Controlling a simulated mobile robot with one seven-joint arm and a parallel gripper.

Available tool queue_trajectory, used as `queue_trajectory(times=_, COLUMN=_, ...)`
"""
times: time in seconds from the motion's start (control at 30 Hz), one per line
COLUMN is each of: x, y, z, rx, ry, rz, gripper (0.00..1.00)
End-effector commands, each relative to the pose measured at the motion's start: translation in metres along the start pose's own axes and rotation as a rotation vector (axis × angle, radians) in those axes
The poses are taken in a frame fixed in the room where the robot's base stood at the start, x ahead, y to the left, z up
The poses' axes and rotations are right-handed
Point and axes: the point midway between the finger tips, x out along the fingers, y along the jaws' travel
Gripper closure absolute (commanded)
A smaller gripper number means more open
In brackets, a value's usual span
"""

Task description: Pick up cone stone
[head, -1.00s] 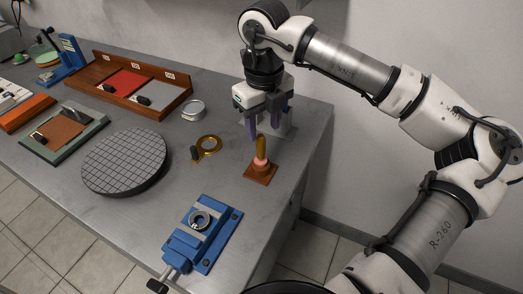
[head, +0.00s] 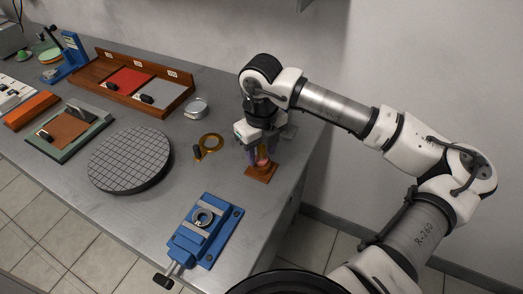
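The cone stone (head: 262,160) stands upright on a small square brown wooden base (head: 261,174) near the right edge of the bench. The fingers look apart, around the stone. Whether they touch it is too small to tell.
A blue vise (head: 205,232) sits at the bench front. A round gridded black plate (head: 129,159), a brass ring with a handle (head: 210,143) and a small round tin (head: 195,108) lie to the left. A wooden two-part tray (head: 130,83) stands at the back.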

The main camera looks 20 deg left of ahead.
Motion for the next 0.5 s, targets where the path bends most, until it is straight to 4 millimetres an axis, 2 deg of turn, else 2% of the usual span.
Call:
queue_trajectory(times=0.07, x=-0.0001, y=-0.0001, z=0.0000, rx=0.000, ry=0.000, rz=0.000, gripper=0.67)
queue_trajectory(times=0.3, x=-0.0003, y=-0.0002, z=0.0000, rx=0.000, ry=0.000, rz=0.000, gripper=0.98)
queue_trajectory(times=0.5, x=-0.0005, y=-0.0002, z=0.0000, rx=0.000, ry=0.000, rz=0.000, gripper=1.00)
